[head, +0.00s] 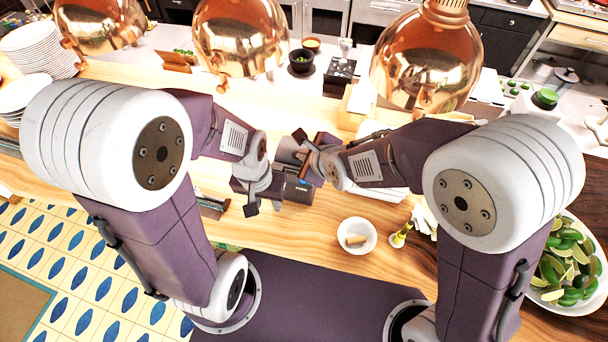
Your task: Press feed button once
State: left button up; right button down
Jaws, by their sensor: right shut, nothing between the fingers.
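A dark box-shaped device (299,191), which looks like the ticket printer, sits on the wooden counter in the middle of the head view, partly hidden by both grippers. I cannot make out the feed button on it. My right gripper (304,143) is shut and empty, above the back of the device; I cannot tell whether it touches it. My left gripper (245,197) is just left of the device, with its dark fingers apart and nothing seen between them.
A white bowl (357,247) and a small yellow-green item (400,235) stand on the counter (300,232) at the front. A plate of limes (566,262) is at right, stacked plates (40,48) at left. Copper lamps (425,60) hang above the back of the counter.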

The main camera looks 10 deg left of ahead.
jog(key=b, duration=0.6)
send_over(305, 183)
notch_tip(305, 183, down, 9)
jog(key=shift+r, duration=0.15)
jog(key=shift+a+f, duration=0.1)
jog(key=shift+f, duration=0.1)
jog(key=shift+r, duration=0.1)
jog(key=shift+b, duration=0.3)
dwell(1.0)
jog(key=shift+f+b, duration=0.45)
jog(key=shift+b, duration=0.1)
